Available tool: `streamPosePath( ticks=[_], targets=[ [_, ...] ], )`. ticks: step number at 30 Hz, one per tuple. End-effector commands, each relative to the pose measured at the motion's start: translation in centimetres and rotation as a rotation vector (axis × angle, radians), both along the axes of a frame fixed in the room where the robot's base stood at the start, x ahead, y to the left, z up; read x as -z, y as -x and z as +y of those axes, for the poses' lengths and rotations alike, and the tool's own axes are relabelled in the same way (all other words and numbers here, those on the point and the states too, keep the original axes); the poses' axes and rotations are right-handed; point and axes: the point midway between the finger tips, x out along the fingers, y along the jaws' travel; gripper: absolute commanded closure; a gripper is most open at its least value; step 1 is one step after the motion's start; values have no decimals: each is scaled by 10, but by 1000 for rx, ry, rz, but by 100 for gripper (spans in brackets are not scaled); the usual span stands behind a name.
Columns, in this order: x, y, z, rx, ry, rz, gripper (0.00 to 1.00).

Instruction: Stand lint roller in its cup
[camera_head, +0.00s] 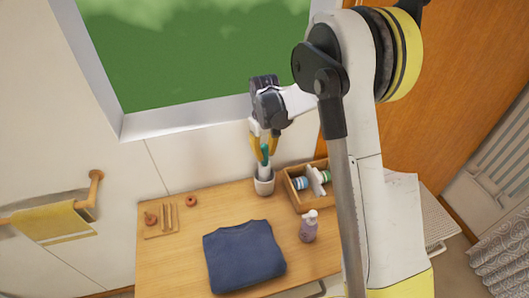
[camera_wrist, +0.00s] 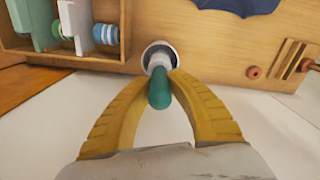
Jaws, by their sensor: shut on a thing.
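The lint roller has a green handle (camera_head: 265,152) and a pale roller end (camera_head: 263,171). My gripper (camera_head: 264,158) is shut on the green handle from above, with its yellow fingers on either side. The roller is close to upright, pale end down, at the mouth of the light grey cup (camera_head: 264,187). In the wrist view the handle (camera_wrist: 158,92) lines up with the round cup rim (camera_wrist: 147,54), and the pale end appears within the opening. How deep it sits, and whether it touches the bottom, is hidden.
A wooden box (camera_head: 294,200) with bottles and rolls stands close right of the cup. A pump bottle (camera_head: 309,227), folded blue cloth (camera_head: 243,256) and small wooden tray (camera_head: 161,221) are on the wooden top (camera_head: 190,258). The wall and window are behind.

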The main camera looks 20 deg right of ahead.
Motion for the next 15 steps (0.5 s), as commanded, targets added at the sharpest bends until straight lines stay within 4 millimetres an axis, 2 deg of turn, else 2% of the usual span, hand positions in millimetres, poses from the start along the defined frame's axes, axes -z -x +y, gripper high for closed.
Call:
streamPosePath(
  ticks=[4,14,15],
  targets=[
    [11,0,0,0,0,0,100],
    [12,0,0,0,0,0,100],
    [12,0,0,0,0,0,73]
  ],
)
